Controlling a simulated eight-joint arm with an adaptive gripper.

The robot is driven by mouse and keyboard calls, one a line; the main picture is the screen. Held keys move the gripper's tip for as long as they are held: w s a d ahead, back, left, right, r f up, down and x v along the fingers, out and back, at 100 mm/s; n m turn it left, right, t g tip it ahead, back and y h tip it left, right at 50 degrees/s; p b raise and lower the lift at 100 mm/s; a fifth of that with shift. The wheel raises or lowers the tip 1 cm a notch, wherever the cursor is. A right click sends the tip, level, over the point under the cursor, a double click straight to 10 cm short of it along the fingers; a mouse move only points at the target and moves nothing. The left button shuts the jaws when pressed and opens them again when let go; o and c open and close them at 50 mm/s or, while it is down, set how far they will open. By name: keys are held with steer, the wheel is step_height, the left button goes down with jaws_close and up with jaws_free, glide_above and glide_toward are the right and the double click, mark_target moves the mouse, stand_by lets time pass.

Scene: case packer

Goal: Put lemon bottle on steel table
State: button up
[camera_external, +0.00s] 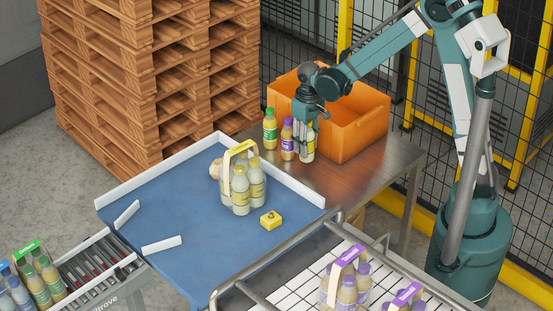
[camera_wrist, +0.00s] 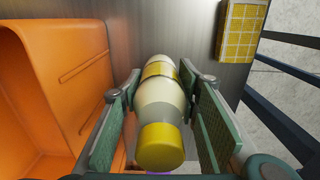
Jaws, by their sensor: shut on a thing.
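The lemon bottle (camera_external: 308,145) is pale with a yellow label, and its top is partly hidden by my gripper (camera_external: 301,118). In the wrist view the lemon bottle (camera_wrist: 160,149) has a yellow cap facing the camera and sits between the two green jaw pads of my gripper (camera_wrist: 160,105). My gripper is shut on it. The steel table (camera_external: 365,166) lies under the bottle. The bottle looks upright, with its base at or very near the tabletop; I cannot tell whether it touches.
A purple-capped bottle (camera_external: 287,140) and a green-capped bottle (camera_external: 270,130) stand just left of it on the steel table. An orange crate (camera_external: 357,135) stands close behind. Bare steel lies in front.

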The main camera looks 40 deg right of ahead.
steer(key=shift+f, duration=2.05)
steer(key=shift+f, duration=0.2)
steer(key=o, duration=1.1)
steer(key=shift+c, duration=0.2)
steer(key=shift+r, duration=0.3)
step_height(320, 180, up, 12)
steer(key=shift+d, duration=0.1)
